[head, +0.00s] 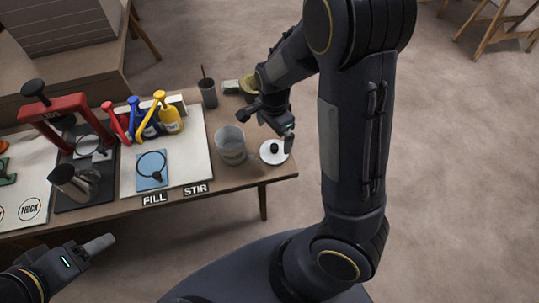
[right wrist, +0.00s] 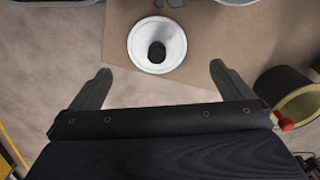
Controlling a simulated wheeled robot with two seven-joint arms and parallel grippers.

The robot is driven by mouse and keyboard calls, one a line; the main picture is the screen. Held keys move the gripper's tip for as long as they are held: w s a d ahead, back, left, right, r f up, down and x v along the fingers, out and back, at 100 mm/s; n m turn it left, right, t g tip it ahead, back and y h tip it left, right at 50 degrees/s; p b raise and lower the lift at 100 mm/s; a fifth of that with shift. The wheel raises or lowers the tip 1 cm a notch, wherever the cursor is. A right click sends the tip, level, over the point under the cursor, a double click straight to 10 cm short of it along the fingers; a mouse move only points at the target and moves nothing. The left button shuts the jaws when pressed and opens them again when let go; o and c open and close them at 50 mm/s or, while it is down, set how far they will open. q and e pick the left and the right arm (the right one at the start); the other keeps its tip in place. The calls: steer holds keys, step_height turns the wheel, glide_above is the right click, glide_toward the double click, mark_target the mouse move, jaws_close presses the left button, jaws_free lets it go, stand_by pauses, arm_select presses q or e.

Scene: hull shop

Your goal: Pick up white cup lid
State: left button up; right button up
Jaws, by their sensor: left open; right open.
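The white cup lid (head: 274,152) is a round disc with a dark knob, lying near the right end of the table. In the right wrist view the lid (right wrist: 144,45) lies ahead of the fingers, a little left of the middle between them. My right gripper (head: 272,124) is open and empty, just behind and above the lid, not touching it. Its two fingers show apart in the right wrist view (right wrist: 148,88). A clear cup (head: 231,146) stands left of the lid, with no lid on it. My left gripper (head: 88,250) is at the lower left, away from the table's front edge, and holds nothing visible.
The table's right edge (head: 296,172) is close to the lid. A dark cup with a stick (head: 208,93) and a yellowish round container (head: 249,84) stand behind. Pump bottles (head: 168,118), a blue pad (head: 151,171) and a metal pitcher (head: 76,184) are to the left.

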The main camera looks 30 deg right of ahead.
mark_target(274, 146)
steer(key=f+b, duration=0.2)
steer(key=f, duration=0.5)
steer(key=shift+s, duration=0.2)
steer(key=c, duration=0.8)
